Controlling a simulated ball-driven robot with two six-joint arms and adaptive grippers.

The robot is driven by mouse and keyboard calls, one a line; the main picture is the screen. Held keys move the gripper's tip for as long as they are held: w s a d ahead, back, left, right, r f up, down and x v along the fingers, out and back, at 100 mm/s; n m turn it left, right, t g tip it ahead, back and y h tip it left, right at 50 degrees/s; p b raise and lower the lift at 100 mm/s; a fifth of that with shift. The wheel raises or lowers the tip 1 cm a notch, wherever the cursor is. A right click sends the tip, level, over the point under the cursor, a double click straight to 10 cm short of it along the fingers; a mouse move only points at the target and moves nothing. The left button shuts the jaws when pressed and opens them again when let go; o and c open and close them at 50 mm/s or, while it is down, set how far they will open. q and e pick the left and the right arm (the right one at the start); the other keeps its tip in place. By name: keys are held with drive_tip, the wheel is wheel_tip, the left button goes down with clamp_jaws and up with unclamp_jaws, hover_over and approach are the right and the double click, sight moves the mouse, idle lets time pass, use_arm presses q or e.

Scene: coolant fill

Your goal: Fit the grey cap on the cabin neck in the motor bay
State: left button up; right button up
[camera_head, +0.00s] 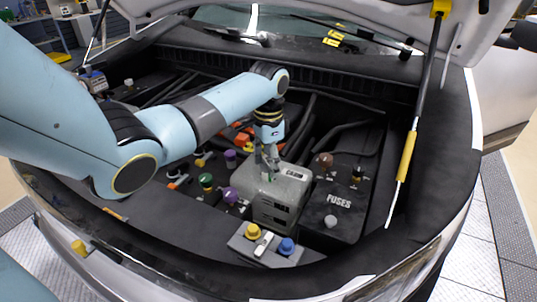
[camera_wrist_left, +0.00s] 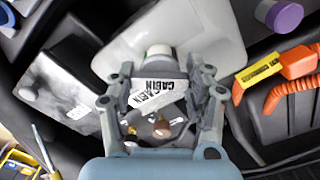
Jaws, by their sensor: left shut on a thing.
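The grey cabin tank (camera_head: 285,200) stands in the middle of the motor bay, with a CABIN label on its top. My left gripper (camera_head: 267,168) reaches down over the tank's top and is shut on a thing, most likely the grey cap. In the left wrist view a pale round piece with a green band, at the neck (camera_wrist_left: 159,53), shows just beyond the fingers of the gripper (camera_wrist_left: 160,85). Cap and neck are hard to tell apart, and I cannot tell whether the cap is seated. My right gripper is not in view.
A black FUSES box (camera_head: 345,205) stands right of the tank. In front is a grey block (camera_head: 250,249) with yellow, white and blue pieces. Purple (camera_head: 230,196) and green (camera_head: 206,181) caps stand to the left. Orange connectors (camera_wrist_left: 295,63) show in the wrist view. The raised hood's strut (camera_head: 407,157) is at right.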

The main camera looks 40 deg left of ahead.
sight(267, 160)
use_arm(q)
drive_tip(key=shift+s+a+f+m+p, duration=0.1)
drive_tip(key=shift+m+p, duration=0.25)
drive_tip(key=shift+m, duration=0.65)
drive_tip(key=o, duration=1)
drive_tip(key=shift+a, duration=0.1)
wheel_tip(267, 160, up, 12)
